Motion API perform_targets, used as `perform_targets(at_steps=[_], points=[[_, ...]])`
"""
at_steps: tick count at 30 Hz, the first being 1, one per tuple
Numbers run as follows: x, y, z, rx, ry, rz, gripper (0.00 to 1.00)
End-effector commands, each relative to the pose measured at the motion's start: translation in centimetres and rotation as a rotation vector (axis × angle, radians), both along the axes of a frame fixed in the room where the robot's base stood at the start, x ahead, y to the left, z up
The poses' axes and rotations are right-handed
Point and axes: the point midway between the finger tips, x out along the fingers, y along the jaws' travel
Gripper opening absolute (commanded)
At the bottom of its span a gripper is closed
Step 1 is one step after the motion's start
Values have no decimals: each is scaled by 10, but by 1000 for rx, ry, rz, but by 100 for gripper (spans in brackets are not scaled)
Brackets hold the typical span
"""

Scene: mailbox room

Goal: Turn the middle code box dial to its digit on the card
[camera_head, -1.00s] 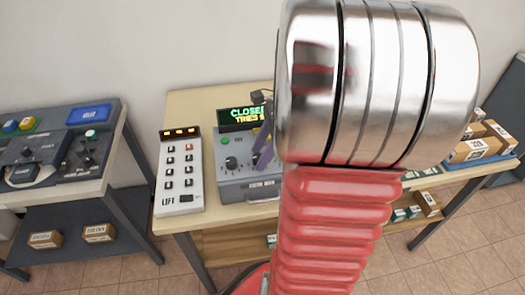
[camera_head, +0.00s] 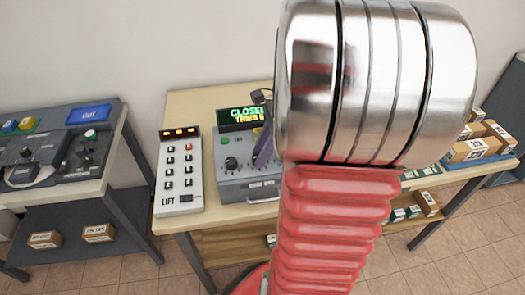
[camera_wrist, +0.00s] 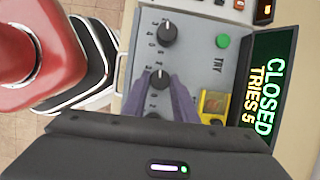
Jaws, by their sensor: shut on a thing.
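The grey code box (camera_head: 235,190) stands on the wooden table, partly hidden by my arm. Its display (camera_head: 241,117) reads CLOSED with a TRIES line, and it reads "TRIES 5" in the wrist view (camera_wrist: 264,88). In the wrist view the middle dial (camera_wrist: 160,77) is a black knob between the purple fingers of my gripper (camera_wrist: 160,92), which is shut on it. An end dial (camera_wrist: 167,32) is free, and the other end is mostly hidden by my gripper. One purple finger shows in the head view (camera_head: 264,150). I cannot make out a code card.
A green TRY button (camera_wrist: 223,41) sits beside the dials, near a yellow item (camera_wrist: 213,104). A white LIFT keypad (camera_head: 180,175) stands close left of the box. Cardboard parcels (camera_head: 470,150) are at the right.

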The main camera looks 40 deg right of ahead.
Motion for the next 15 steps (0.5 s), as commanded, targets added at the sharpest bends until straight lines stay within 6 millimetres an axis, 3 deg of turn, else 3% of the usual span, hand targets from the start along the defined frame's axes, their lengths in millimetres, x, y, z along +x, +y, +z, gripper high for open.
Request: perform_targets(at_steps=[15], points=[[1, 2, -1, 10, 5, 281, 3]])
